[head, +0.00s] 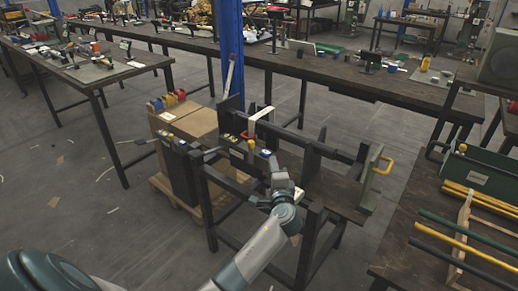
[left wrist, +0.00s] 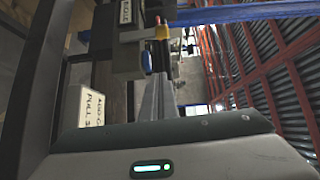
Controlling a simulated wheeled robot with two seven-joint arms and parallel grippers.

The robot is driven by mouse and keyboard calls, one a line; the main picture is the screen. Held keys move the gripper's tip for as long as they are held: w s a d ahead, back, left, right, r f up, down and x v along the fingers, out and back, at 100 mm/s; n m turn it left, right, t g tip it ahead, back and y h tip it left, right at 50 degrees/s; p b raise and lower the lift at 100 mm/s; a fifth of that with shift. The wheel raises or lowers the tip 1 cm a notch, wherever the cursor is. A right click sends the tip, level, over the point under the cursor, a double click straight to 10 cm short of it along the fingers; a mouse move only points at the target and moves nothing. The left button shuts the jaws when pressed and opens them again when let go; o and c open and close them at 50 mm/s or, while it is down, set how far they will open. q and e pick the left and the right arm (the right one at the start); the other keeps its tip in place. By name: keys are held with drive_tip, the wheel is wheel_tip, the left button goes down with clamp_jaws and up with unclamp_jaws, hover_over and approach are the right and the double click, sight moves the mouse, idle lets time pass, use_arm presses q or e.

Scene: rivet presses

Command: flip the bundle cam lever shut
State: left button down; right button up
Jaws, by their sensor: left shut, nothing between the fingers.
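My left gripper (head: 274,165) is shut and empty. It is at the middle of the dark bench fixture (head: 313,160), close to a dark block with a yellow knob (head: 251,144). A white bent strap or bar (head: 261,114) with a red part stands just behind that block. In the left wrist view, a dark block with a white label (left wrist: 125,12) and a red-and-yellow knob (left wrist: 161,28) is ahead of the gripper body. I cannot tell which part is the bundle cam lever, or whether the gripper touches anything. My right gripper is out of view.
A blue post (head: 230,50) rises behind the fixture. Cardboard boxes (head: 190,130) stand to its left. A green bin (head: 480,172) and several rods lie on the bench at right. A written sign (left wrist: 90,105) shows near the wrist.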

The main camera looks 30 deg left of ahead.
sight(263, 153)
use_arm(q)
drive_tip(key=shift+w+a+r, duration=0.1)
drive_tip(key=shift+w+r, duration=0.1)
drive_tip(key=shift+r, duration=0.35)
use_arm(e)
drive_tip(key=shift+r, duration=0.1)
use_arm(q)
drive_tip(key=x, duration=0.9)
drive_tip(key=shift+w+a+r+p, duration=0.15)
drive_tip(key=shift+w+a+p, duration=0.15)
drive_tip(key=shift+p, duration=0.1)
drive_tip(key=shift+s+a, duration=0.15)
drive_tip(key=shift+a, duration=0.1)
drive_tip(key=shift+s+a+p, duration=0.45)
drive_tip(key=shift+s+p, duration=0.2)
drive_tip(key=shift+s, duration=0.15)
drive_tip(key=shift+s+a, duration=0.4)
drive_tip(key=shift+s, duration=0.35)
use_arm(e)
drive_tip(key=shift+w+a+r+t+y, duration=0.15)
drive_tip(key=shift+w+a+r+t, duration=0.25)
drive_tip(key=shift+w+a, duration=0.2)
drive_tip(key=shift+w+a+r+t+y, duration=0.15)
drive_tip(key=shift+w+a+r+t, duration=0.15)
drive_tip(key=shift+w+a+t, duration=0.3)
